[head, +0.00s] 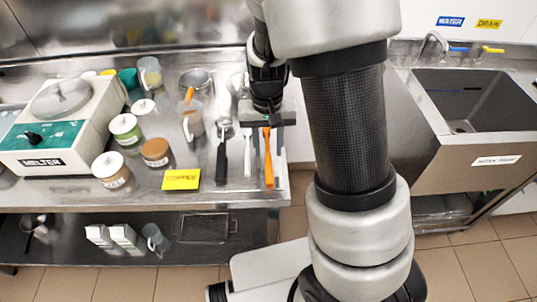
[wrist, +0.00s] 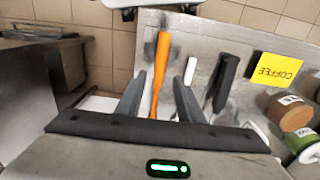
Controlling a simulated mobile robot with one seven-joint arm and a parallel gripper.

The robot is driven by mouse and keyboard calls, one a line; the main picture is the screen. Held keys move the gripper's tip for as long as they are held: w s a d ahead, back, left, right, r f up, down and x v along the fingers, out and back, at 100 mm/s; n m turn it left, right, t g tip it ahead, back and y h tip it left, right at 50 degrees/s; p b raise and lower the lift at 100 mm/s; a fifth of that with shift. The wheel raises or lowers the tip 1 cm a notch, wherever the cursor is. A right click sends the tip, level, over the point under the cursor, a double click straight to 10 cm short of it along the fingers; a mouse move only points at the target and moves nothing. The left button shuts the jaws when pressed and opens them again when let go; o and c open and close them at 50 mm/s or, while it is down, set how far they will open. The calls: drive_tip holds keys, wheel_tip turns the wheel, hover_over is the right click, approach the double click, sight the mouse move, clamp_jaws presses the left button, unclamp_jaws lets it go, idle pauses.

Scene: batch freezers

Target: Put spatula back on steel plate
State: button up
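The spatula with an orange handle (head: 268,165) lies at the right end of the steel counter, its handle pointing toward the front edge. My gripper (head: 268,108) is above its far part, which it hides in the head view. In the wrist view, my gripper (wrist: 158,98) is open, with the orange handle (wrist: 161,68) between and beyond its two fingers. I cannot tell whether the fingers touch it. A pale flat surface (head: 281,157) shows beside the handle; I cannot tell if it is the steel plate.
A white-handled utensil (head: 247,155) and a black-handled one (head: 221,165) lie left of the spatula. A sink (head: 475,100) is right, across a gap.

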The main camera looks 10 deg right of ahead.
drive_tip(key=s+r+t, duration=0.1)
drive_tip(key=s+r, duration=0.2)
drive_tip(key=r, duration=0.4)
drive_tip(key=s+r+n+t+y, duration=0.1)
drive_tip(key=s+r, duration=0.1)
drive_tip(key=r, duration=0.4)
drive_tip(key=s+r+t, duration=0.1)
drive_tip(key=s+r, duration=0.2)
drive_tip(key=r, duration=0.4)
drive_tip(key=s+d+r+n+t, duration=0.1)
drive_tip(key=s+r+t, duration=0.1)
drive_tip(key=s+r, duration=0.2)
drive_tip(key=s, duration=0.3)
drive_tip(key=shift+t+h+p, duration=0.3)
drive_tip(key=shift+h, duration=0.1)
